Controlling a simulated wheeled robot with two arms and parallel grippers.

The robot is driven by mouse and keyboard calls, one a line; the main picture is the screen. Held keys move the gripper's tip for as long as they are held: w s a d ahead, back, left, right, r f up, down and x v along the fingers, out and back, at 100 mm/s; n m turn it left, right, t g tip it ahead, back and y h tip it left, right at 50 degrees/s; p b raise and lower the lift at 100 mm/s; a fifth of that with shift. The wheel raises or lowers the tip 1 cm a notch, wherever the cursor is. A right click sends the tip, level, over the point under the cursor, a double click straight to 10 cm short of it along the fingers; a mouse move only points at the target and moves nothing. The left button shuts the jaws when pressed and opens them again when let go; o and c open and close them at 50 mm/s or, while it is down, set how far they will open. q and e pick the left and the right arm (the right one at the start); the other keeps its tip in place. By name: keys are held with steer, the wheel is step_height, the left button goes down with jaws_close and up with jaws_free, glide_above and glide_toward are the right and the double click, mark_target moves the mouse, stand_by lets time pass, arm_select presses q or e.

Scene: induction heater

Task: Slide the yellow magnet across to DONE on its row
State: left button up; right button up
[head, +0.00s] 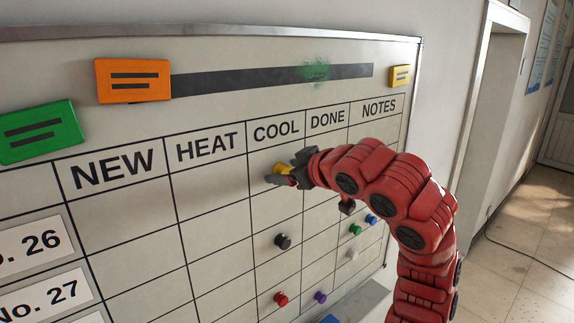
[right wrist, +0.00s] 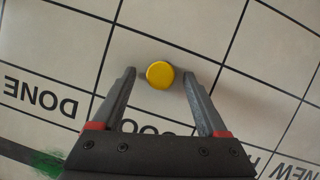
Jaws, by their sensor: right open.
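The round yellow magnet (head: 280,169) sits on the whiteboard (head: 220,182) in the COOL column, in the first row under the headings. In the right wrist view the yellow magnet (right wrist: 160,75) lies between the fingertips of my right gripper (right wrist: 158,78), with a gap on each side. My right gripper (head: 287,172) is open at the board and partly covers the magnet in the head view. The DONE heading (head: 327,118) is one column right of COOL; in the right wrist view the DONE heading (right wrist: 40,95) appears upside down at left. My left gripper is not in view.
Black (head: 283,241), red (head: 280,299), purple (head: 320,297), green (head: 355,229) and blue (head: 371,219) magnets sit in lower rows. The wrist view shows no other magnet in the yellow one's row nearby. A doorway (head: 480,110) stands right of the board.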

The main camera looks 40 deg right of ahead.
jaws_close()
steer(key=w+d+b, duration=0.1)
steer(key=d+b, duration=0.1)
steer(key=d, duration=1.3)
steer(key=shift+d+r, duration=0.2)
steer(key=shift+r, duration=0.2)
stand_by(1.4)
steer(key=shift+w, duration=0.1)
steer(key=shift+f+b, duration=0.1)
steer(key=shift+b, duration=0.55)
